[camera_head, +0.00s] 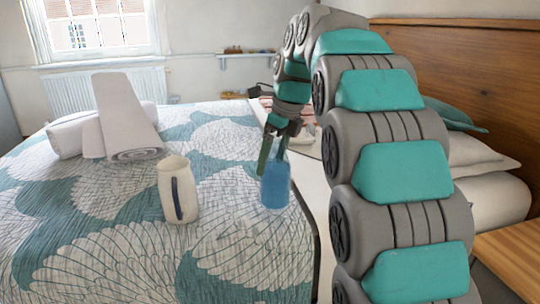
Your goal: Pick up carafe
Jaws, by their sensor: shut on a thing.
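A translucent blue carafe (275,188) is near the right edge of the bed, in the middle of the head view. It is about upright. My gripper (271,158) comes down from above and is shut on the carafe's upper part, with a finger along its left side. The fingers partly hide the neck. I cannot tell whether the carafe's base touches the bed cover.
A cream jug (176,190) with a dark blue handle stands on the bed (100,255), left of the carafe. Rolled white towels (128,122) lie farther back left. Pillows (478,158) and a wooden headboard (475,85) are at right, partly behind my arm.

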